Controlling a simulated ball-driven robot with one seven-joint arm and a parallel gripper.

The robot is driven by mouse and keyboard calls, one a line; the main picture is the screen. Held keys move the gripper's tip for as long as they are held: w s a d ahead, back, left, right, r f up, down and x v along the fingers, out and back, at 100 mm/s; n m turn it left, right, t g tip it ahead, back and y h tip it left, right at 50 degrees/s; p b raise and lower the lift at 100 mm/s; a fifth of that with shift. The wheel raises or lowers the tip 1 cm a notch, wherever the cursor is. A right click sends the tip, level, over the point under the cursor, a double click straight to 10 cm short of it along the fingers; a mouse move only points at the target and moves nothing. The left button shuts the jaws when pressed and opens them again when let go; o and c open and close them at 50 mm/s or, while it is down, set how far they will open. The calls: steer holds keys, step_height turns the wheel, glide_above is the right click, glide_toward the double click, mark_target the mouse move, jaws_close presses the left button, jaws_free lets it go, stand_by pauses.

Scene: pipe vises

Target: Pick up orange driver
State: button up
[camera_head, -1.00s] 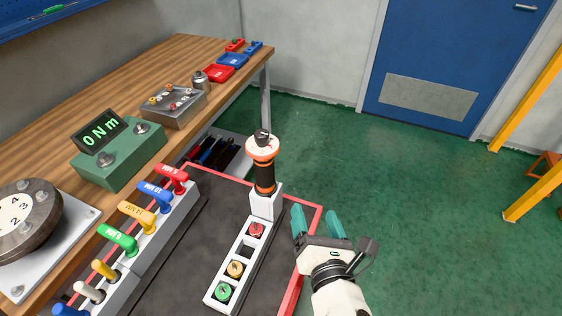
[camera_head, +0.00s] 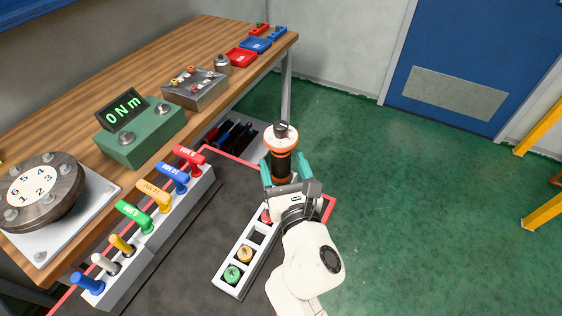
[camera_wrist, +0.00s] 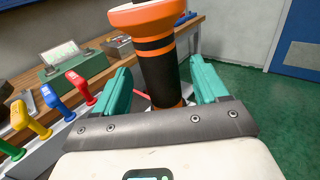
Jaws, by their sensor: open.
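The orange driver (camera_head: 280,150) stands upright, with orange bands, a black grip and a white-and-orange top. In the head view its lower part and its holder are hidden behind my gripper. My gripper (camera_head: 286,172) is open, with one teal finger on each side of the driver's body. In the wrist view the driver (camera_wrist: 158,70) rises between the two teal fingers of my gripper (camera_wrist: 162,85). A gap shows on each side of it there, wider on the right finger's side near the top.
A white holder (camera_head: 222,284) with red, yellow and green round pieces lies on the dark mat. A rack of coloured T-handles (camera_head: 150,232) stands to the left. The wooden bench (camera_head: 150,65) carries a green torque display (camera_head: 140,135).

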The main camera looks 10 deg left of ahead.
steer(key=shift+x, duration=1.5)
jaws_close()
steer(key=shift+r, duration=0.15)
